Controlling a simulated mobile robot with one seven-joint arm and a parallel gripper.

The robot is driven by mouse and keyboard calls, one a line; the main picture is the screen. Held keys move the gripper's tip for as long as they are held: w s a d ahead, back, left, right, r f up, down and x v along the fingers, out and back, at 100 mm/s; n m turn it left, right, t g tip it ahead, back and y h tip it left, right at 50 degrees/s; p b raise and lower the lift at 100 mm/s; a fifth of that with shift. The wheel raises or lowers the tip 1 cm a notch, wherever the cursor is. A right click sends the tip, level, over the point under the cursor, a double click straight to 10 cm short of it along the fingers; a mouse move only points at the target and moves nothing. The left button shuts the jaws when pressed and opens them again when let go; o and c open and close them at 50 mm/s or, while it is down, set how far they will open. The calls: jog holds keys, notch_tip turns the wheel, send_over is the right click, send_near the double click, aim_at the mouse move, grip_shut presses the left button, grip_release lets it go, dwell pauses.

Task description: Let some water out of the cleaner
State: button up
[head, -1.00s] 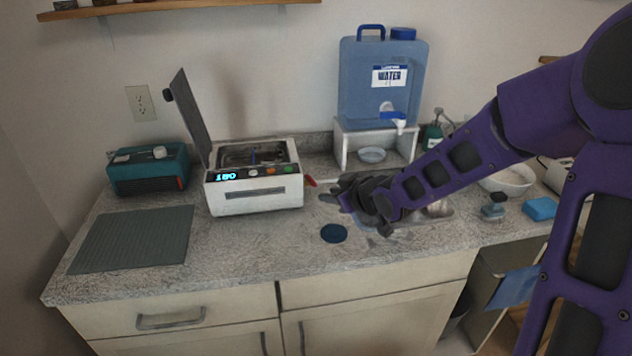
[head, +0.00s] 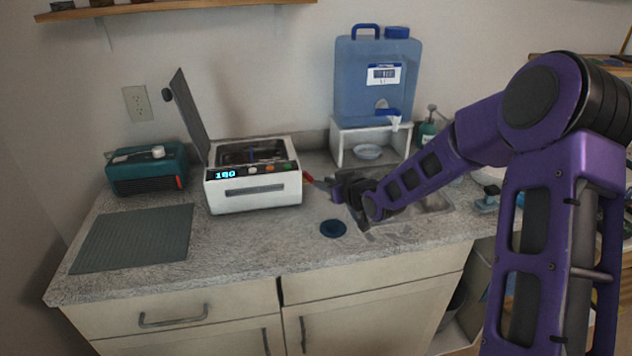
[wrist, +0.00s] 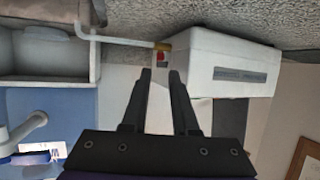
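The cleaner (head: 253,188) is a white box with a lit display and its grey lid (head: 188,115) raised, standing on the counter. A small red-handled valve (head: 308,178) sticks out of its right side. In the wrist view, which appears upside down, the white cleaner (wrist: 235,65) shows with the red handle (wrist: 160,58) and a brass fitting (wrist: 162,46) joined to a pale tube (wrist: 120,40). My gripper (head: 336,188) is just right of the valve. In the wrist view its two fingers (wrist: 159,78) are apart, with the red handle just beyond the tips and nothing held.
A blue water jug (head: 377,85) stands on a white stand (head: 343,145) over a small bowl (head: 367,152). A sink (head: 437,203) lies under my forearm. A dark blue disc (head: 333,229), a grey mat (head: 135,238) and a teal device (head: 145,170) are on the counter.

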aim_at(311, 178)
jog(key=x, duration=0.5)
jog(key=shift+w+a, duration=0.15)
grip_shut()
